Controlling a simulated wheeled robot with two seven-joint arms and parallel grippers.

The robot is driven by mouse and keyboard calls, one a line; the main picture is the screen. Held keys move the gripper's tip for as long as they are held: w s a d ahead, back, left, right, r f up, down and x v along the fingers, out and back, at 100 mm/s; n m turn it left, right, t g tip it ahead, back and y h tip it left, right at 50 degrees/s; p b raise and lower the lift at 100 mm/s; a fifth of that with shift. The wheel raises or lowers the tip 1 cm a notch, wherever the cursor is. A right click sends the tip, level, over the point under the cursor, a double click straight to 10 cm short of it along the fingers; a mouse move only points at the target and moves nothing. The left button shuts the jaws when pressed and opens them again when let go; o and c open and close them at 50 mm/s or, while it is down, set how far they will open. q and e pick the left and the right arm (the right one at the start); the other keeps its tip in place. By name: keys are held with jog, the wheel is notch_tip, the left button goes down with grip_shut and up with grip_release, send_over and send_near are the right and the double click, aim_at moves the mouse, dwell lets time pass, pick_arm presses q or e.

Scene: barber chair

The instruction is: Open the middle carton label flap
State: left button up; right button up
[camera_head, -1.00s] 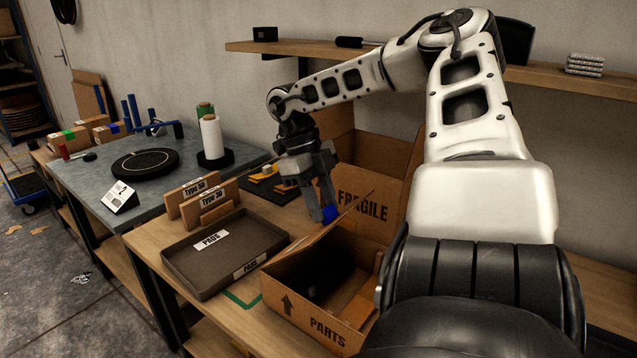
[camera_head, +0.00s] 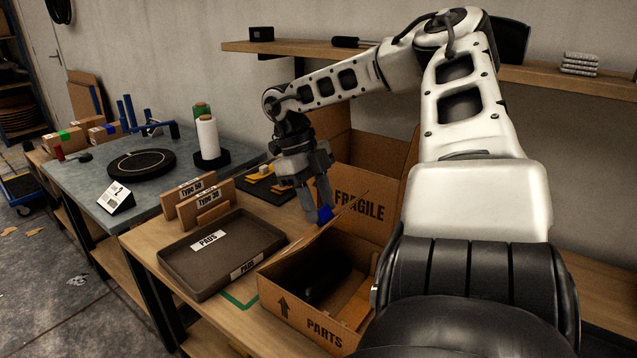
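The open PARTS carton (camera_head: 318,323) stands at the front of the wooden table, with a dark object inside it. A flap at its back left rises towards my gripper, with a blue patch (camera_head: 325,214) at its upper end. A larger FRAGILE carton (camera_head: 362,205) stands open behind it. My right gripper (camera_head: 318,211) points down at the blue patch, its fingertips beside or touching it. Whether the fingers hold the patch or the flap I cannot tell. My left gripper is not in the view.
A dark PADS tray (camera_head: 220,257) lies left of the PARTS carton. Type 50 cartons (camera_head: 190,200) stand behind the tray. A grey table (camera_head: 145,190) holds a black disc and spools. A wall shelf (camera_head: 540,76) runs behind my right arm.

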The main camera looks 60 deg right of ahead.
jog(key=shift+o, duration=1.3)
jog(key=v, duration=1.6)
jog(key=shift+s, duration=0.1)
